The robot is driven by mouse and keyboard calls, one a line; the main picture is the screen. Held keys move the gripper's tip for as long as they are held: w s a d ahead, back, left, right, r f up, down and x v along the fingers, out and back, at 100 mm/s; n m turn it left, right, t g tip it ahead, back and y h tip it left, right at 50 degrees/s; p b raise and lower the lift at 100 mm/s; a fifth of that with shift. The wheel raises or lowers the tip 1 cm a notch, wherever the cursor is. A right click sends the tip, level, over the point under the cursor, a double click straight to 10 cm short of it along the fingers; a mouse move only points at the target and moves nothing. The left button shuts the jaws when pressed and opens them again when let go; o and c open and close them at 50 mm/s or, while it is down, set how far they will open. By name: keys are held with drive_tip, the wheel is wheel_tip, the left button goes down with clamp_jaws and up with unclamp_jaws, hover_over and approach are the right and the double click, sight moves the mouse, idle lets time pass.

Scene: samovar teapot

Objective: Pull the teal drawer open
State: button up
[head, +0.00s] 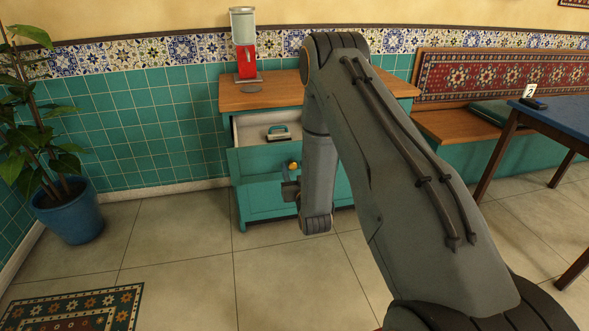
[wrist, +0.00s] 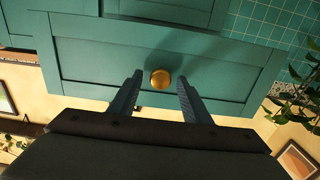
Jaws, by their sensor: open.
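The teal drawer (head: 260,160) is in the upper part of a teal cabinet with a wooden top. It stands pulled out, and its pale inside shows from above. My gripper (head: 291,187) is at the drawer front, partly hidden by my arm. In the wrist view my gripper (wrist: 159,79) is open, one finger on each side of the knob, with gaps between. Depth contact cannot be told.
A potted plant (head: 70,210) stands left, a blue table (head: 560,118) and bench (head: 455,125) right. The tiled floor before the cabinet is clear; a patterned rug (head: 80,310) lies front left.

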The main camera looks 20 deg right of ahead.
drive_tip(key=s, duration=0.7)
drive_tip(key=shift+s+a, duration=0.3)
drive_tip(key=s+a+r+g+y+p, duration=0.1)
drive_tip(key=s+a+r+g+p, duration=0.2)
drive_tip(key=r+g, duration=0.4)
drive_tip(key=s+a+r+g+p, duration=0.1)
drive_tip(key=s+r+g, duration=0.2)
drive_tip(key=s, duration=0.7)
drive_tip(key=s+a+r+g+p, duration=0.1)
drive_tip(key=s+r+g, duration=0.3)
drive_tip(key=s, duration=0.6)
drive_tip(key=s+a+r+n+g+p, duration=0.1)
drive_tip(key=s+r+g, duration=0.3)
drive_tip(key=s, duration=0.7)
wheel_tip(320, 180, up, 2)
drive_tip(key=shift+r+y+p, duration=0.15)
drive_tip(key=shift+y+p, duration=0.15)
drive_tip(key=shift+p, duration=0.6)
drive_tip(key=shift+w, duration=0.1)
